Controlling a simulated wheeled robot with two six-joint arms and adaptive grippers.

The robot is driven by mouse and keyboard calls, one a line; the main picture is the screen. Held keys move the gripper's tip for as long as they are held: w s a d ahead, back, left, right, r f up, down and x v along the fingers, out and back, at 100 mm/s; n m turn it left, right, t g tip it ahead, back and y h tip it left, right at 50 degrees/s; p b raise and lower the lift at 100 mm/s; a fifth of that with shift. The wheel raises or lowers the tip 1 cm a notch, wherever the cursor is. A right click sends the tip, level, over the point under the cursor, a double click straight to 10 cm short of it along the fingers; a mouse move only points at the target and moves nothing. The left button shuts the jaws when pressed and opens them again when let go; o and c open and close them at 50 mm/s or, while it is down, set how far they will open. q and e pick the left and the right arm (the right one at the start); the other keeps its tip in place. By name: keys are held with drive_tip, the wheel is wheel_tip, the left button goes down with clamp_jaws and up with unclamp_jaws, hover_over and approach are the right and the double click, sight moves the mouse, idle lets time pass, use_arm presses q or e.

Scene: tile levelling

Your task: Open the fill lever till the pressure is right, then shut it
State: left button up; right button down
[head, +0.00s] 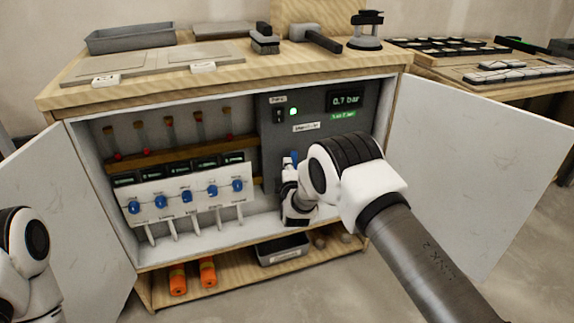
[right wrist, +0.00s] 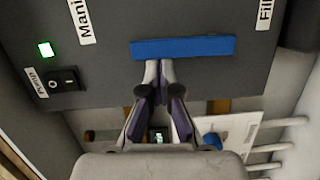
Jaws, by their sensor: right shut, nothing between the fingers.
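The blue fill lever (head: 294,157) sits on the grey panel (head: 268,160) in the right half of the open cabinet. It stands roughly upright in the head view and shows as a long blue bar in the right wrist view (right wrist: 190,47). My right gripper (right wrist: 158,68) is shut and empty, its tips at the lever's edge; I cannot tell whether they touch it. In the head view my right arm hides part of the panel. The pressure display (head: 346,100) reads 0.7 bar, with a small green label (head: 343,115) under it. My left gripper is out of view.
A pump switch (right wrist: 63,80) and a lit green lamp (right wrist: 45,49) are on the panel. A white manifold (head: 187,200) with several blue knobs stands left of the lever. The open right door (head: 470,160) flanks my right arm. A dark tray (head: 283,249) lies on the lower shelf.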

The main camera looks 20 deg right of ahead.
drive_tip(key=shift+d+r+m, duration=0.1)
drive_tip(key=shift+d+m, duration=0.1)
drive_tip(key=shift+m, duration=0.1)
drive_tip(key=d+m+p, duration=0.2)
drive_tip(key=m, duration=0.1)
drive_tip(key=shift+r+g+y, duration=0.3)
drive_tip(key=shift+g, duration=0.1)
drive_tip(key=m, duration=0.1)
drive_tip(key=d+m, duration=0.1)
drive_tip(key=d+m+p, duration=0.1)
drive_tip(key=shift+d+f+g+y, duration=0.1)
drive_tip(key=shift+f+g+y, duration=0.15)
drive_tip(key=shift+g+y, duration=0.05)
drive_tip(key=shift+w+d+f+m+g+y+b, duration=0.15)
drive_tip(key=shift+d+f+m+y+b, duration=0.2)
drive_tip(key=shift+d+f+m, duration=0.5)
drive_tip(key=shift+s+d+f+m+g+y+b, duration=0.1)
drive_tip(key=shift+d+f+m+y, duration=0.45)
drive_tip(key=shift+m, duration=0.6)
drive_tip(key=shift+w+d+f+m+g+y+b, duration=0.15)
drive_tip(key=shift+d+f+m+y+b, duration=0.15)
drive_tip(key=shift+d+f+m, duration=0.45)
drive_tip(key=shift+s+m, duration=0.1)
drive_tip(key=shift+m, duration=0.15)
